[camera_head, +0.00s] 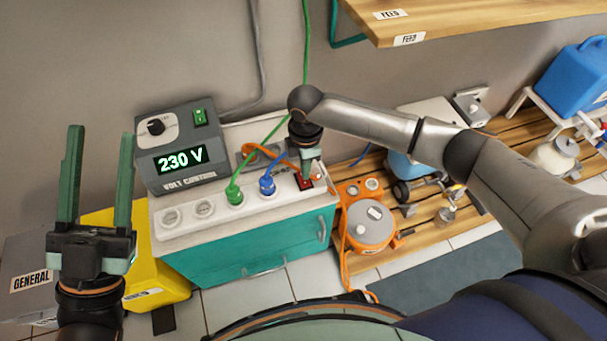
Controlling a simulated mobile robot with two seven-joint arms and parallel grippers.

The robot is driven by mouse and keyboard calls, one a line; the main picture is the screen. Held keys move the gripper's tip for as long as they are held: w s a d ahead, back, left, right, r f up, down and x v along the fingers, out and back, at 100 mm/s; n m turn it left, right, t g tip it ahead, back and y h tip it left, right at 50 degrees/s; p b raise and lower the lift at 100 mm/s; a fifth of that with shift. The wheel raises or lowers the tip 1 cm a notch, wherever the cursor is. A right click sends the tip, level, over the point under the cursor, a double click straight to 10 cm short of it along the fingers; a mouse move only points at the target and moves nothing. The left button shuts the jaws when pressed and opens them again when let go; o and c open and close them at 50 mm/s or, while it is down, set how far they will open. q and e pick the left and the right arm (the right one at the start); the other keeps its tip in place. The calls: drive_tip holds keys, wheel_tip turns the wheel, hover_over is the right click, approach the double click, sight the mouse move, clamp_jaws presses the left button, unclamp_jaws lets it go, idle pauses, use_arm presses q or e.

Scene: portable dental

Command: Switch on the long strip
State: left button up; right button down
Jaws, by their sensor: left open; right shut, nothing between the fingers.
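The long strip (188,226) is a white power strip lying along the top of a teal cabinet. A green plug (234,193) and a blue plug (267,184) sit in it, and its two left sockets are empty. A red switch (304,182) is at its right end. My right gripper (305,174) is shut and points down at the red switch, with its fingertips at or just above it. I cannot tell whether they touch. The fingers partly hide the switch, and its position is unclear. My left gripper (98,180) is open and empty, raised at the left.
A volt control box (178,178) reading 230 V stands behind the strip. An orange cable reel (369,222) stands right of the teal cabinet (250,248). A yellow container (160,270) is at the left. A wooden shelf (460,18) overhangs at upper right.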

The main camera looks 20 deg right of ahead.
sight(305, 183)
drive_tip(key=shift+r, duration=0.3)
drive_tip(key=shift+r+p, duration=0.4)
drive_tip(key=shift+p, duration=0.35)
use_arm(q)
drive_tip(key=shift+w+a+f+n+g+y+p, duration=0.35)
drive_tip(key=shift+w+f+n+g+y, duration=1.1)
drive_tip(key=shift+f, duration=2.05)
drive_tip(key=shift+w+a+f+n+g+y+p, duration=0.3)
drive_tip(key=shift+w+f+n+g+y, duration=0.6)
drive_tip(key=shift+f+y, duration=1.75)
use_arm(e)
drive_tip(key=shift+r, duration=0.7)
drive_tip(key=shift+r+p, duration=0.3)
drive_tip(key=shift+p, duration=0.25)
drive_tip(key=shift+r, duration=0.2)
use_arm(q)
drive_tip(key=s+f+n+g, duration=0.2)
drive_tip(key=f+g, duration=0.3)
drive_tip(key=f, duration=0.9)
drive_tip(key=shift+s+p, duration=0.45)
drive_tip(key=shift+s, duration=0.15)
use_arm(e)
drive_tip(key=shift+r, duration=0.1)
use_arm(q)
drive_tip(key=shift+a+r, duration=0.1)
